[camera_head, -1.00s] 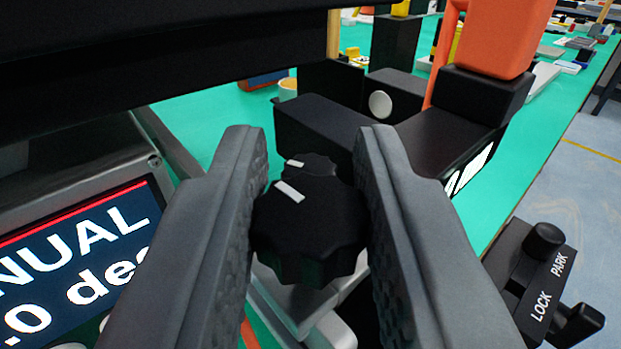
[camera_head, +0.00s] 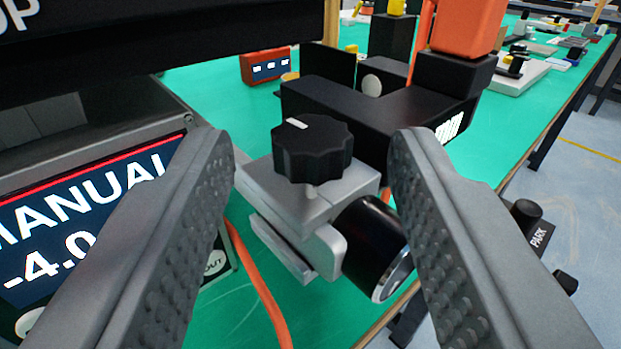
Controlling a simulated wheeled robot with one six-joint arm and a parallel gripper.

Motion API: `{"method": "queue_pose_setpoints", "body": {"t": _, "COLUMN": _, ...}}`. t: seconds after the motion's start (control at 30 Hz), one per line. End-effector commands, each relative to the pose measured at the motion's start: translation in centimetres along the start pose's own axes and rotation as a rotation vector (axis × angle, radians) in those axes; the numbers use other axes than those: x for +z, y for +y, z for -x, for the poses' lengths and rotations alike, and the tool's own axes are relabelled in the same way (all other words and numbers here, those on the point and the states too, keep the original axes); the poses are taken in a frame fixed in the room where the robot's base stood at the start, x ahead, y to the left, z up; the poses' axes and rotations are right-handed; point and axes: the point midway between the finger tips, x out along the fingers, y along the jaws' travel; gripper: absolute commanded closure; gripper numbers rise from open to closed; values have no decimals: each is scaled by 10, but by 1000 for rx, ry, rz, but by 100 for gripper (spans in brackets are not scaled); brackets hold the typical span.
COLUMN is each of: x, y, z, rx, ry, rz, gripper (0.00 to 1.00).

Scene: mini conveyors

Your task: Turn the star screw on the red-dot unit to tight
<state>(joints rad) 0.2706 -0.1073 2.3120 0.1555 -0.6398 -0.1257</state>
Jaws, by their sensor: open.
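A black star screw (camera_head: 312,149) with a lobed rim and a white mark at its upper left stands upright on a grey metal clamp block (camera_head: 313,199). A black cylinder with a silver rim (camera_head: 376,248) sticks out of the block toward the lower right. My gripper (camera_head: 312,150) is open and empty. Its two textured fingers stand wide apart, left and right of the screw, and do not touch it. No red dot shows in this view.
A grey box with a screen (camera_head: 80,225) reading "MANUAL -4.0" stands at the left. An orange cable (camera_head: 262,285) runs below the block. A black housing (camera_head: 375,112) and orange part (camera_head: 468,28) stand behind. The green table's (camera_head: 215,90) edge runs along the right.

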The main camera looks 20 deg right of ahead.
Motion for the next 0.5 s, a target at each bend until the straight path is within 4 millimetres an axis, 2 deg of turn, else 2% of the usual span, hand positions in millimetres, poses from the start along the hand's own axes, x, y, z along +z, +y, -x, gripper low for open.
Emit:
{"method": "queue_pose_setpoints", "body": {"t": 0.1, "x": -1, "y": 0, "z": 20, "rx": 0, "ry": 1, "rz": 0, "gripper": 56}}
{"method": "queue_pose_setpoints", "body": {"t": 0.5, "x": 0, "y": 0, "z": 81, "rx": 0, "ry": 1, "rz": -1, "gripper": 56}}
